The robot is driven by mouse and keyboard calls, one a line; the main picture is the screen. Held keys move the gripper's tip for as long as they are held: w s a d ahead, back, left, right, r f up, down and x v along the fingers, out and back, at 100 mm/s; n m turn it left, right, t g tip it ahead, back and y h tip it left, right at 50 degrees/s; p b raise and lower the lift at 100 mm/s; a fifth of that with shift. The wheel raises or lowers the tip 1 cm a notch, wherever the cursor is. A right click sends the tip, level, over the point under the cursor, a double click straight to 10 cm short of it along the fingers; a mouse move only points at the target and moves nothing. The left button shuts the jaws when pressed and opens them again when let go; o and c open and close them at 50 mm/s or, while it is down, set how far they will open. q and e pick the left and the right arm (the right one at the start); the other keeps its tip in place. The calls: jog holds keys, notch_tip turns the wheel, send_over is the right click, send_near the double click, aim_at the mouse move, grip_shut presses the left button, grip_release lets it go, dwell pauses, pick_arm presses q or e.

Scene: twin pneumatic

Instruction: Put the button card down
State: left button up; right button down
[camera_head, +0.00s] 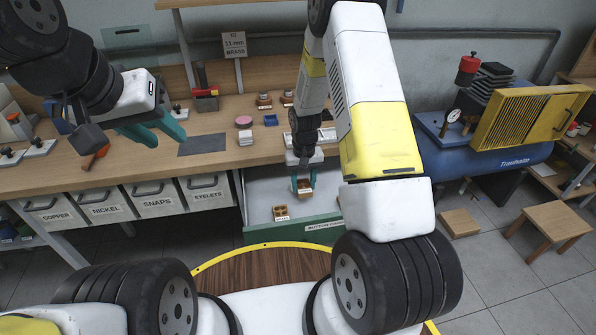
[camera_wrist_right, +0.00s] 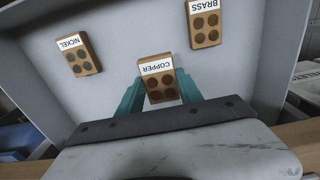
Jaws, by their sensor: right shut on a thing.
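The button card (camera_wrist_right: 160,80) is brown with dark round buttons and a white strip reading COPPER. My right gripper (camera_wrist_right: 160,95) is shut on it, with teal fingers at its two sides. In the head view the right gripper (camera_head: 304,181) and the card (camera_head: 305,191) are inside the open drawer (camera_head: 260,190); I cannot tell whether the card touches the drawer floor. My left gripper (camera_head: 153,130) is open and empty over the left part of the bench, its teal fingers apart.
In the wrist view a NICKEL card (camera_wrist_right: 79,55) and a BRASS card (camera_wrist_right: 204,23) lie in the drawer, apart from the held card. Bare drawer floor lies between them. The wooden bench (camera_head: 215,118) is behind the drawer. A blue compressor (camera_head: 490,155) stands at the right.

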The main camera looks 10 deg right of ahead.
aim_at(303, 200)
jog(key=shift+f, duration=2.2)
jog(key=shift+f, duration=0.2)
jog(key=c, duration=0.8)
grip_release()
jog(key=shift+o, duration=0.2)
